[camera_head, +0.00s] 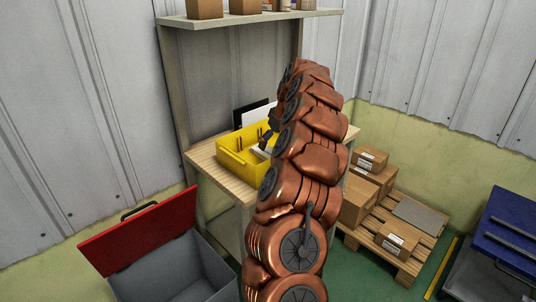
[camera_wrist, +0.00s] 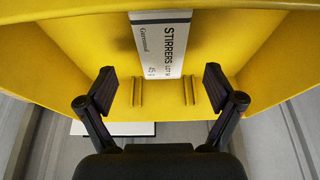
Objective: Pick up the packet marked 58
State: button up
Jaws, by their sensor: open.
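A white and grey packet (camera_wrist: 163,45) lies in the yellow bin (camera_wrist: 75,65) in the wrist view. It is printed "STIRRERS" with a small number that looks like 45, though I cannot read it surely; I see no 58. My gripper (camera_wrist: 159,88) is open and empty, its two fingers apart on either side of the packet's near end, with no visible contact. In the head view the yellow bin (camera_head: 232,163) stands on the wooden bench, and my arm hides part of it. A pale thing (camera_head: 262,149) shows inside beside my gripper (camera_head: 266,139).
The wooden bench (camera_head: 205,160) has a shelf (camera_head: 245,17) with boxes above it. Behind the bin are a black panel and a white panel (camera_head: 259,115). A grey crate with a red lid (camera_head: 140,237) is at lower left. A pallet with cartons (camera_head: 358,205) is at right.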

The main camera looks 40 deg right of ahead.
aim_at(268, 151)
jog(key=p+x, duration=0.1)
jog(key=x, duration=0.3)
jog(key=shift+w+a+f, duration=0.1)
jog(key=shift+w+f, duration=0.05)
jog(key=shift+f, duration=0.25)
jog(key=c, duration=1.2)
jog(key=shift+c, duration=0.2)
jog(key=shift+r, duration=0.15)
notch_tip(268, 151, up, 10)
jog(key=b, duration=0.1)
